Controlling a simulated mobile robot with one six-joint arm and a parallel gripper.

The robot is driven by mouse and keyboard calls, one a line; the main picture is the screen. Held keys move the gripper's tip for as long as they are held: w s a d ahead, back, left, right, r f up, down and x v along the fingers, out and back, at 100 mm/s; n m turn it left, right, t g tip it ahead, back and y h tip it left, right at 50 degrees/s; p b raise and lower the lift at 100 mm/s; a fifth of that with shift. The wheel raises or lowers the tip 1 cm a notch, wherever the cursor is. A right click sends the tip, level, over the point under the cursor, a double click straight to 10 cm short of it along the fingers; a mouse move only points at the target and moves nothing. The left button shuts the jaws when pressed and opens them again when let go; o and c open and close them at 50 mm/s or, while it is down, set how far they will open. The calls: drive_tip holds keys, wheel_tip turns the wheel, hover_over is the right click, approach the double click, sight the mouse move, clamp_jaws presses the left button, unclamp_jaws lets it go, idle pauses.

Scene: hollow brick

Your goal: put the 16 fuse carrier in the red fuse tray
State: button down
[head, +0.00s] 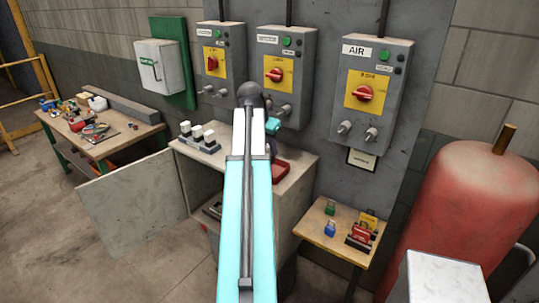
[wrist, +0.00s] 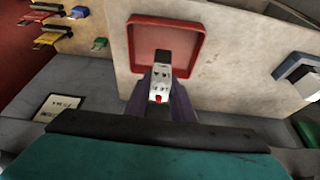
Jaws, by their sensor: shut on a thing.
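My gripper (wrist: 161,80) is shut on a white fuse carrier (wrist: 160,92) with dark marks and a small red spot; its number is not clearly readable. The red fuse tray (wrist: 193,64) is a shallow square with a raised rim. In the wrist view the carrier's dark far end overlaps the tray's inside; I cannot tell whether it touches the tray floor. In the head view the red tray (head: 281,169) shows beside my arm on the cabinet top, partly hidden.
White carriers in a grey block (head: 200,138) stand left of my arm on the cabinet top (head: 297,165). The cabinet door (head: 135,205) hangs open. Grey switch boxes (head: 370,90) are on the panel behind. A small table (head: 320,243) with padlocks and a red tank (head: 455,210) are at right.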

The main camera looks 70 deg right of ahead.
drive_tip(key=shift+f+p, duration=0.8)
drive_tip(key=shift+f, duration=0.1)
drive_tip(key=shift+f+p, duration=0.3)
drive_tip(key=shift+f, duration=0.55)
drive_tip(key=shift+f, duration=0.1)
drive_tip(key=c, duration=1.5)
unclamp_jaws()
drive_tip(key=shift+c, duration=0.2)
drive_tip(key=b+v, duration=0.5)
drive_tip(key=v, duration=0.7)
